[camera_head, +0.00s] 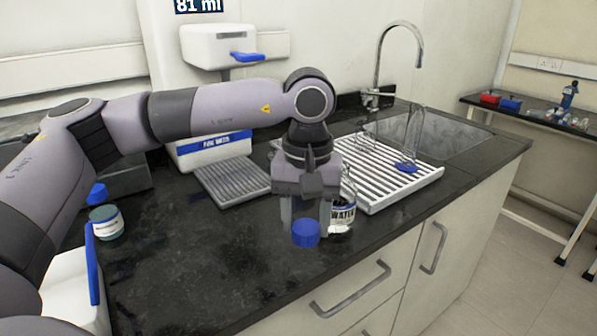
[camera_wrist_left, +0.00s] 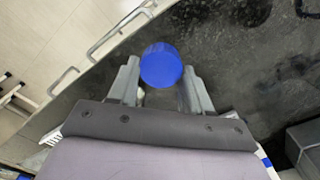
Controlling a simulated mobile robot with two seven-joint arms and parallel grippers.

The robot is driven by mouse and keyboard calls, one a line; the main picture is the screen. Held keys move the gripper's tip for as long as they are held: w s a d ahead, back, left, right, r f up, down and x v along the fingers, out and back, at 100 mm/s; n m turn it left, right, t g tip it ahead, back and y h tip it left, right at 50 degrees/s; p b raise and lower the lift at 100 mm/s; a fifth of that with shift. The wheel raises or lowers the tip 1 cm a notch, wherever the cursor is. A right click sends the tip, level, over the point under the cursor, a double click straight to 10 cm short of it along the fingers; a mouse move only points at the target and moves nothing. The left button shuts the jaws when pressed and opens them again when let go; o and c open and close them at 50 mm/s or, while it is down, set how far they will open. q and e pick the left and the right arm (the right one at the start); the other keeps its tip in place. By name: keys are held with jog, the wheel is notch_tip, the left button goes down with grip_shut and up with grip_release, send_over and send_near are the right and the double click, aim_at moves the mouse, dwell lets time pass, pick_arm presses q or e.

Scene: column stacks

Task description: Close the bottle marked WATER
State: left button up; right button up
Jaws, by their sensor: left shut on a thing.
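The bottle marked WATER (camera_head: 343,214) is clear with a black and white label. It stands upright on the black counter, partly hidden behind my left gripper. My left gripper (camera_head: 306,226) points down and is shut on a blue cap (camera_head: 305,234), held just left of and in front of the bottle. In the left wrist view the blue cap (camera_wrist_left: 161,65) sits between the two fingertips of the left gripper (camera_wrist_left: 160,72). The top of the bottle is hidden in the head view. My right gripper is not in view.
A white drying rack (camera_head: 405,182) with upturned clear glassware and a blue piece is right of the bottle, before the sink. A water dispenser (camera_head: 215,150) with a grey drip tray (camera_head: 230,180) stands behind. A small jar (camera_head: 106,223) is at left. The front counter is clear.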

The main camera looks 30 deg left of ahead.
pick_arm(q)
jog(key=f+m, duration=0.1)
jog(key=s+d+f+m, duration=0.1)
jog(key=m, duration=0.1)
jog(key=s+f+m, duration=0.1)
jog(key=shift+s+d+m, duration=0.15)
jog(key=shift+d+m, duration=0.15)
jog(key=shift+d, duration=0.1)
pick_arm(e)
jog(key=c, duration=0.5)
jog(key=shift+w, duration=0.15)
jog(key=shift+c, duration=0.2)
